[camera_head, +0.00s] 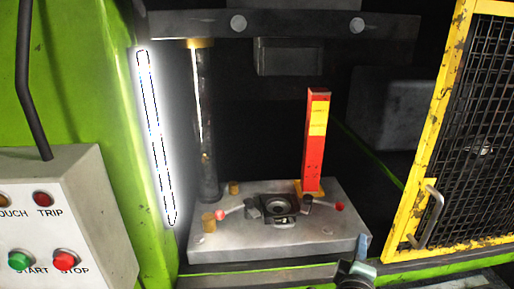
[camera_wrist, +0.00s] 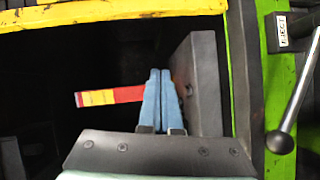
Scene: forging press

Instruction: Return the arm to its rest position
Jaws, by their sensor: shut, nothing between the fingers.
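My gripper (camera_head: 363,242) is low in the head view, in front of the press bed's right front corner. Its two blue fingers are shut against each other and empty, as the wrist view (camera_wrist: 158,72) shows. Only the fingers and a bit of the wrist show in the head view; the rest of my arm is out of frame.
The bed (camera_head: 225,237) carries a dark die (camera_head: 279,208) and an upright red post (camera_head: 316,140) with yellow labels. A yellow mesh guard (camera_head: 397,235) stands at right. A control box (camera_head: 100,215) is at left. A ball-ended lever (camera_wrist: 279,141) is at the wrist view's right.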

